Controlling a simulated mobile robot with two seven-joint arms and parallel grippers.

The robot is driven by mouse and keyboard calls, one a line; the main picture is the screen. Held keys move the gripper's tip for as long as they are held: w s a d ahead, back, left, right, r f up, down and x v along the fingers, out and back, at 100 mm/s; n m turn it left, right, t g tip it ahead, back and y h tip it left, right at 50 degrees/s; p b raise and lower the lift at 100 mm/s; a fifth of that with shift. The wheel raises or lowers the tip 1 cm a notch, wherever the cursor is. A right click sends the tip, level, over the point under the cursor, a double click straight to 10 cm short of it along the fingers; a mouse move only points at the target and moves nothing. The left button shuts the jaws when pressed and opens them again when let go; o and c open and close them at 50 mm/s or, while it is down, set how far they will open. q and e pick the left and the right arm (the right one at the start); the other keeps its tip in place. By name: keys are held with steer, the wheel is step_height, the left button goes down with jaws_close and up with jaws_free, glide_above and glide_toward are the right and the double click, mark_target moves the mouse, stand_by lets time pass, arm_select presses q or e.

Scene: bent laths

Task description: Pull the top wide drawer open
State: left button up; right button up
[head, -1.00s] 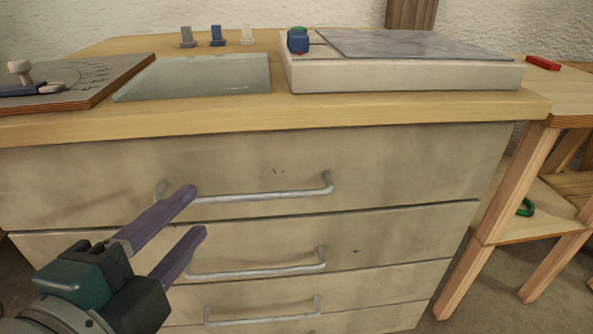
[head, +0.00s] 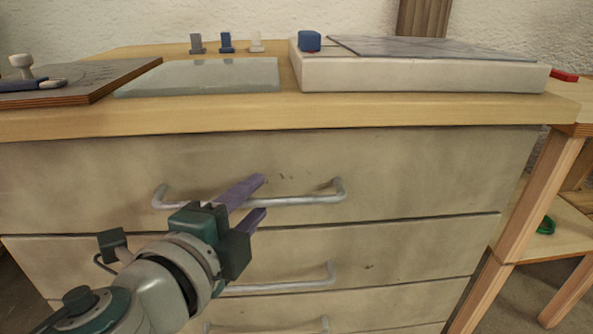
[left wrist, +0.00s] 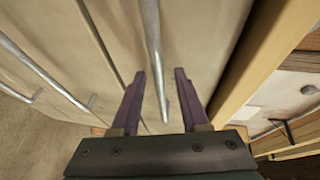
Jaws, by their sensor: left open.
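The top wide drawer (head: 420,170) is shut, its pale front flush with the cabinet. Its grey bar handle (head: 312,199) runs across the front, and the middle of the bar is partly hidden by my left gripper. My left gripper (head: 261,197) is open at the handle, one purple finger above the bar and one lower. In the left wrist view the handle (left wrist: 152,35) passes between the two spread fingers of the gripper (left wrist: 160,74). I cannot tell whether either finger touches it. My right gripper is not in view.
Lower drawers with similar handles (head: 285,286) sit beneath. The wooden worktop (head: 400,110) overhangs above, carrying a pale slab (head: 420,80), a grey-green plate (head: 200,78), a blue block (head: 310,41) and a board (head: 105,85). A wooden shelf frame (head: 535,215) stands at right.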

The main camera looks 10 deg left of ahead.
arm_select(q)
steer(key=shift+w, duration=0.1)
jaws_close()
stand_by(0.3)
stand_by(1.1)
